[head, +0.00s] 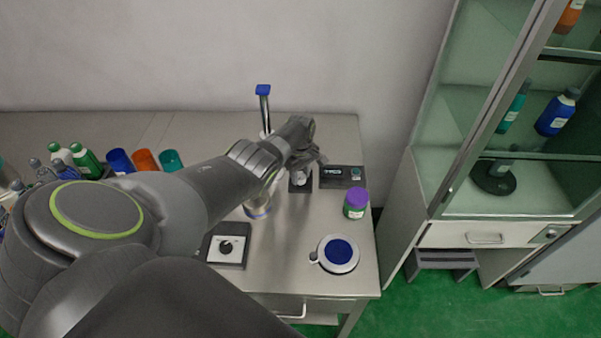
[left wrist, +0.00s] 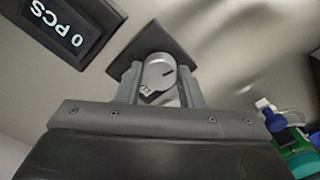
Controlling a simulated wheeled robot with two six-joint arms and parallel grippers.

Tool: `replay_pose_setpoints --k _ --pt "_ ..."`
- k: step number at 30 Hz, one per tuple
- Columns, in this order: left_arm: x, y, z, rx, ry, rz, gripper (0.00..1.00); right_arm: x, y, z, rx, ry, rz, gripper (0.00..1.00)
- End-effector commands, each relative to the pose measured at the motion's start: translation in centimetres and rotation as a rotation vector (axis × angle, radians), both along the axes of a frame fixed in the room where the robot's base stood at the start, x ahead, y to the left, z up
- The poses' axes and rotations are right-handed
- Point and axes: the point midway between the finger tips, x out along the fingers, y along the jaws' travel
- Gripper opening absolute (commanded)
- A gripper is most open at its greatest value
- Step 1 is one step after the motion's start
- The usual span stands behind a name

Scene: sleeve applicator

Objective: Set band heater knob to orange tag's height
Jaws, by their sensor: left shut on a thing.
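My left gripper (head: 304,168) reaches down over the right part of the bench. In the left wrist view its fingers (left wrist: 160,88) are shut on the sides of a round silver knob (left wrist: 158,72) with a dark pointer mark. The knob sits on a dark square base, which shows in the head view (head: 300,186). A small white label with dark marks shows at the knob's lower edge; I cannot read it. Another dial, black on a white plate (head: 226,248), stands at the front of the bench. I cannot make out an orange tag. My right gripper is not in view.
A counter box (left wrist: 72,28) reading "0 PCS" stands beside the knob. A green jar with purple lid (head: 356,204) and a round blue-centred dish (head: 338,253) are to the right. A blue-topped post (head: 263,100) stands behind; blue, orange and teal cups (head: 145,160) are left.

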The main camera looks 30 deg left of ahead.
Motion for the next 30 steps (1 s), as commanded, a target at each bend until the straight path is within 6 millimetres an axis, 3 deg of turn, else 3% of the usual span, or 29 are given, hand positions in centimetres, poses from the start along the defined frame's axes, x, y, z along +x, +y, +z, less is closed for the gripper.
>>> replay_pose_setpoints --k 30 --pt "0.08 0.07 0.11 0.002 -0.002 0.964 0.11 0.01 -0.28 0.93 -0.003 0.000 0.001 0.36"
